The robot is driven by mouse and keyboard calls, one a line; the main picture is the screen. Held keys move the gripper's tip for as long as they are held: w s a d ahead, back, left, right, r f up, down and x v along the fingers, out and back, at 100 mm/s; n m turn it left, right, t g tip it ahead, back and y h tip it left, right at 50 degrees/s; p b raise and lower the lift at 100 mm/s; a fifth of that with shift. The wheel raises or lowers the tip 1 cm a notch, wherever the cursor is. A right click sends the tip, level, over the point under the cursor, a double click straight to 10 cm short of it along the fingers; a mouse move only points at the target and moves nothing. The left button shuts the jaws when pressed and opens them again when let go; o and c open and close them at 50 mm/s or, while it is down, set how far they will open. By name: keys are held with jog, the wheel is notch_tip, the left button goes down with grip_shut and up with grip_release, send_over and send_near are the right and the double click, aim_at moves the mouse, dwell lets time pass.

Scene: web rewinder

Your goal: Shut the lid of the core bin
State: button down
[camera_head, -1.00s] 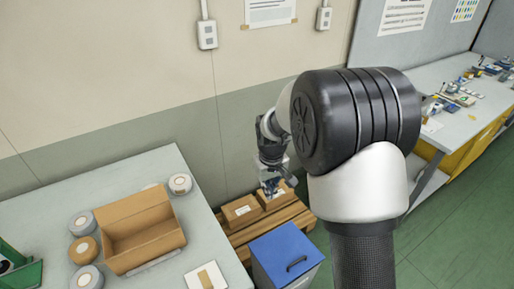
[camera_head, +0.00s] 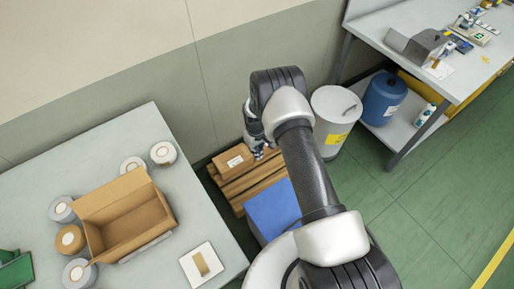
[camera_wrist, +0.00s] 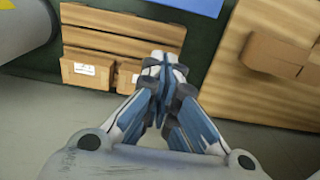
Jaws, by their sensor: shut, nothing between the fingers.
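A box-shaped bin with a flat blue lid (camera_head: 272,208) stands between the left table and my arm in the head view. My arm covers its right part, and I cannot tell whether the lid lies fully down. Part of the blue also shows at the top edge of the wrist view (camera_wrist: 195,5). A round pale bin (camera_head: 335,120) with a yellow label and a grey top stands behind my arm to the right. No readable label shows which is the core bin. My gripper (camera_head: 259,152) is shut and empty, over the pallet behind the blue lid; its fingers meet in the wrist view (camera_wrist: 163,66).
A wooden pallet (camera_head: 262,180) with cardboard boxes (camera_head: 232,160) lies by the wall. The left table (camera_head: 60,155) holds an open carton (camera_head: 130,225) and several rolls. A blue drum (camera_head: 383,98) sits under the right bench (camera_head: 455,75). Green floor (camera_head: 430,205) is free at right.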

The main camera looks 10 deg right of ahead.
jog(key=s+f, duration=0.1)
jog(key=s+d+f, duration=0.1)
jog(key=s+f, duration=0.1)
jog(key=shift+s+d, duration=0.2)
jog(key=shift+d, duration=0.05)
jog(key=shift+s, duration=0.15)
dwell(0.4)
